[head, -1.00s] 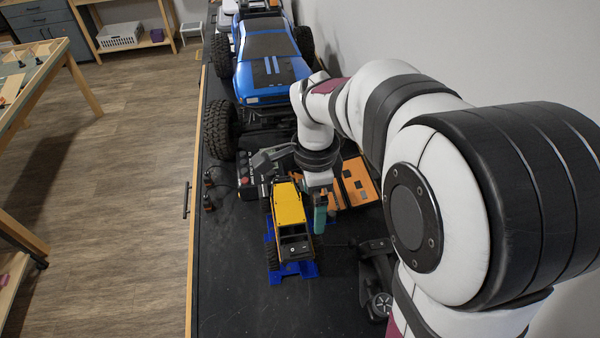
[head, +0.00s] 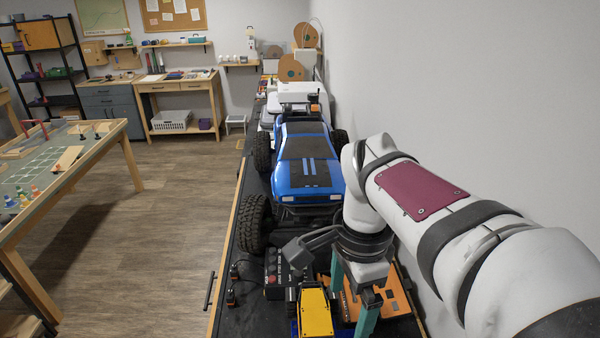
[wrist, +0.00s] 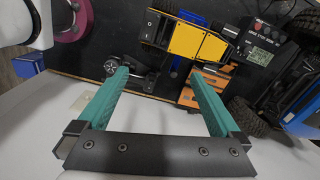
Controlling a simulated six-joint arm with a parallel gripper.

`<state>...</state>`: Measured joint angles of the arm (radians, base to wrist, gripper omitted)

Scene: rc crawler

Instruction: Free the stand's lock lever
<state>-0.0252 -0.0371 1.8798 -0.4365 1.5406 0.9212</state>
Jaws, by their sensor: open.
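The small crawler with a yellow roof (head: 316,312) is at the bottom edge of the head view. It also shows whole in the wrist view (wrist: 198,43). Parts of the blue stand under it show in the wrist view (wrist: 193,18); in the head view the stand is mostly cut off. I cannot make out the lock lever in any view. My gripper (head: 351,296) has teal fingers, spread open and empty, just right of the crawler in the head view. In the wrist view my gripper (wrist: 158,76) has nothing between its fingertips, with the crawler beyond them.
A large blue truck (head: 307,170) stands behind the crawler. A wall runs along the right. A wheeled handheld controller (wrist: 122,78) lies on the bench.

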